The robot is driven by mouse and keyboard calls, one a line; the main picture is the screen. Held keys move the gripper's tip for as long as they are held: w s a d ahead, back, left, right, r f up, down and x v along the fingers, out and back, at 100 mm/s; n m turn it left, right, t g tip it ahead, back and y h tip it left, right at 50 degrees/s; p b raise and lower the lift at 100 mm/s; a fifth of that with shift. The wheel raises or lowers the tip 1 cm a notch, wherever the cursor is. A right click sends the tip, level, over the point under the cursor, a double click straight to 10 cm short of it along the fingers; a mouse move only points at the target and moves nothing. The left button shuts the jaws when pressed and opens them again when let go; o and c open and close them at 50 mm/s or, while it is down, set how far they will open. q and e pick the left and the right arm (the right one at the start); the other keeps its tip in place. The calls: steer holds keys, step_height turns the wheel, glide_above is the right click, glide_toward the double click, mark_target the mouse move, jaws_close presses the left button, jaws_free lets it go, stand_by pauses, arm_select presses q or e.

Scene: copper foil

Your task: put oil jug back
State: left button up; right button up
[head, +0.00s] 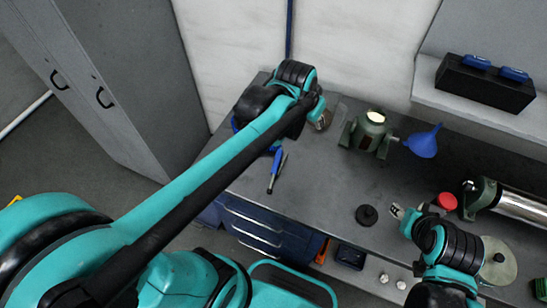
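I cannot clearly pick out the oil jug. A small brownish, see-through container (321,121) shows partly behind my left wrist at the back of the grey workbench (315,185); I cannot tell if it is the jug. My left arm reaches across to the bench's back left corner. Its fingers are hidden behind the wrist, so its grip does not show. My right gripper (398,211) is over the front right of the bench, beside a black disc (367,215). Its fingertips are too small to tell open from shut.
A screwdriver (275,170) lies at left. A red cap (446,201) and a silver cylinder (513,203) are at right. The bench middle is clear.

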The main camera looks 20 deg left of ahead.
arm_select(q)
steer(key=s+a+f+n, duration=0.1)
steer(key=s+a, duration=0.1)
steer(key=s, duration=0.5)
steer(key=s+a+f+n+t, duration=0.1)
steer(key=s+a+f+n, duration=0.1)
steer(key=s, duration=0.6)
steer(key=shift+a+f+t+y, duration=0.3)
steer(key=shift+a+y, duration=0.1)
steer(key=shift+a, duration=0.2)
